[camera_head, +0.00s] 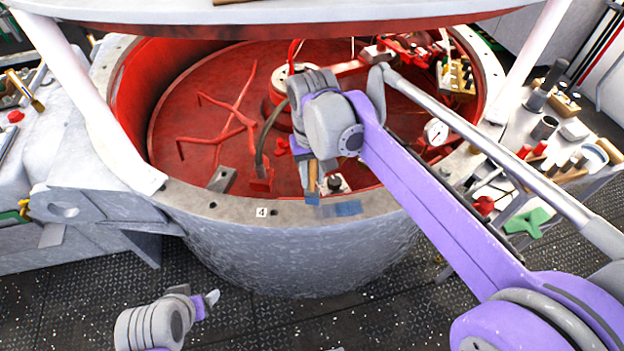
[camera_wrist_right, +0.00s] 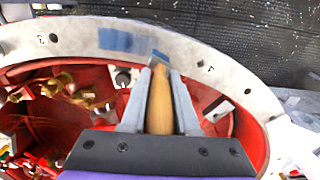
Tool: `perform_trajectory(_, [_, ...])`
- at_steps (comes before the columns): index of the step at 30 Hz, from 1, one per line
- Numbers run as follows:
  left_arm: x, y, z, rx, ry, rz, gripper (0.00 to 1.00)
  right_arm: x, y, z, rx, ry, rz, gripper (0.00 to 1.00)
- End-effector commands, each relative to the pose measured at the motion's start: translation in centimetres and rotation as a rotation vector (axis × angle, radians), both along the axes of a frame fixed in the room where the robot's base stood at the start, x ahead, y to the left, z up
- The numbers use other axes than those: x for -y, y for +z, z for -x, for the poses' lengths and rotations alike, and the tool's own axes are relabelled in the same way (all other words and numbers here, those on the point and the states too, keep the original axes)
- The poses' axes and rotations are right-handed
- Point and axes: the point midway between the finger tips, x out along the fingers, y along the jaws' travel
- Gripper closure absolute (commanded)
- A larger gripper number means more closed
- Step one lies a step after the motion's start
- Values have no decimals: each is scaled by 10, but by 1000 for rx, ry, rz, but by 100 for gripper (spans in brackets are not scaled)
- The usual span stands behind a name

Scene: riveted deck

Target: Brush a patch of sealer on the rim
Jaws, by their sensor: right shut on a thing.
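My right gripper (camera_head: 312,172) reaches over the near side of the round vessel and is shut on a brush with a wooden handle (camera_wrist_right: 160,108). The brush's blue-grey tip (camera_wrist_right: 158,57) points down at the pale flat rim (camera_head: 205,203); I cannot tell whether it touches. A blue patch of sealer (camera_head: 348,208) lies on the rim just right of the brush in the head view; it also shows in the right wrist view (camera_wrist_right: 128,42). My left gripper (camera_head: 212,298) is low in front of the vessel, far from the rim; its jaws are unclear.
The vessel's red interior holds red pipework (camera_head: 228,115) and a gauge (camera_head: 435,131). Its raised lid (camera_head: 300,18) hangs above on white posts. A number tag (camera_head: 262,212) and bolt holes mark the rim. A crowded side bench (camera_head: 560,130) stands right; the dark deck in front is clear.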

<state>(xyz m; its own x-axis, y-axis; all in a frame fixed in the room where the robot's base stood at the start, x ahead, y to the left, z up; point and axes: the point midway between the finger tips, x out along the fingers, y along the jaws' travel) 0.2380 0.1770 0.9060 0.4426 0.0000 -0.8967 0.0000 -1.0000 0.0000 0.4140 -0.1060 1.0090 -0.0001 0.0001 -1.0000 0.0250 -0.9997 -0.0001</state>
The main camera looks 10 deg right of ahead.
Motion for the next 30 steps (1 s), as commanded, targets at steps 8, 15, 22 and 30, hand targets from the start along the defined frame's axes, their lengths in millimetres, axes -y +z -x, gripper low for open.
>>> perform_trajectory(8, [0,23,-6,12,0,0,26,2,28,-6,1,-1,0,100])
perform_trajectory(15, [0,26,-7,14,0,0,26,2,32,-7,0,0,0,100])
perform_trajectory(22, [0,25,-7,14,0,0,26,2,31,-7,0,0,0,100])
perform_trajectory(30, [0,25,-7,14,0,0,26,2,31,-7,0,0,0,100])
